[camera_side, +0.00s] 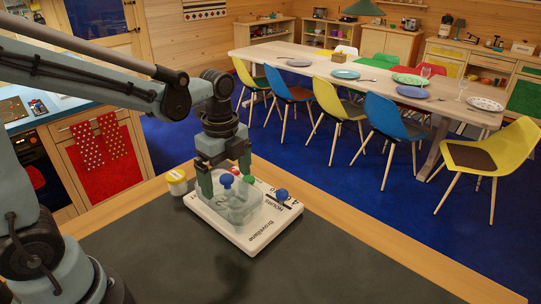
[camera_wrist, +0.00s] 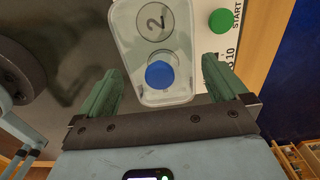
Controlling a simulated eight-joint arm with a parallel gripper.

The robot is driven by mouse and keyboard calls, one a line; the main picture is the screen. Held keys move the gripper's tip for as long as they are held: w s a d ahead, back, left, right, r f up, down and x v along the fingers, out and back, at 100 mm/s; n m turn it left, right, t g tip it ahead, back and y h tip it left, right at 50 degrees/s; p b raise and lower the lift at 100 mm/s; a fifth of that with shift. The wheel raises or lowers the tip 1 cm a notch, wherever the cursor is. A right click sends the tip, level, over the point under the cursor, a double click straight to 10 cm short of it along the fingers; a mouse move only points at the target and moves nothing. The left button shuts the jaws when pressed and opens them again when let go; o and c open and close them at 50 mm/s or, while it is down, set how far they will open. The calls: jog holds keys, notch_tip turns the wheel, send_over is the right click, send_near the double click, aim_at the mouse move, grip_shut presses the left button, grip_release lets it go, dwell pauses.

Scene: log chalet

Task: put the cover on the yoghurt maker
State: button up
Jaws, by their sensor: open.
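The yoghurt maker (camera_side: 257,239) is a flat white base with black lettering on the dark table, with a blue knob (camera_side: 281,194) at its right side. The clear cover (camera_side: 240,208) with a blue knob stands over the base in the side view. In the wrist view the cover (camera_wrist: 180,70) fills the top middle, its blue knob (camera_wrist: 159,74) near its lower end, and a circled 2 shows through it. My gripper (camera_side: 225,180) is open, pointing down; in the wrist view its green fingers (camera_wrist: 158,68) flank the cover's near end. I cannot tell whether the cover is fully seated.
A small white jar with a yellow band (camera_side: 177,182) stands left of the base. A green START button (camera_wrist: 219,21) is on the base right of the cover. The dark table (camera_side: 330,265) is clear in front. Its wooden edge (camera_side: 400,240) runs behind and to the right.

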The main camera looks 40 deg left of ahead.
notch_tip(320, 180, up, 10)
jog(key=n, duration=0.1)
jog(key=s+f+n+t, duration=0.1)
jog(key=n+t, duration=0.1)
jog(key=n, duration=0.2)
jog(key=s+f+n+t, duration=0.2)
jog(key=n, duration=0.2)
jog(key=s+f+n+t, duration=0.1)
jog(key=n, duration=0.4)
jog(key=shift+s+f+t, duration=0.15)
jog(key=shift+f+t, duration=0.25)
jog(key=n, duration=0.1)
jog(key=f+n+t, duration=0.1)
jog(key=n, duration=0.1)
jog(key=shift+s+f+n, duration=0.2)
jog(key=shift+s+n, duration=0.1)
jog(key=shift+s, duration=0.05)
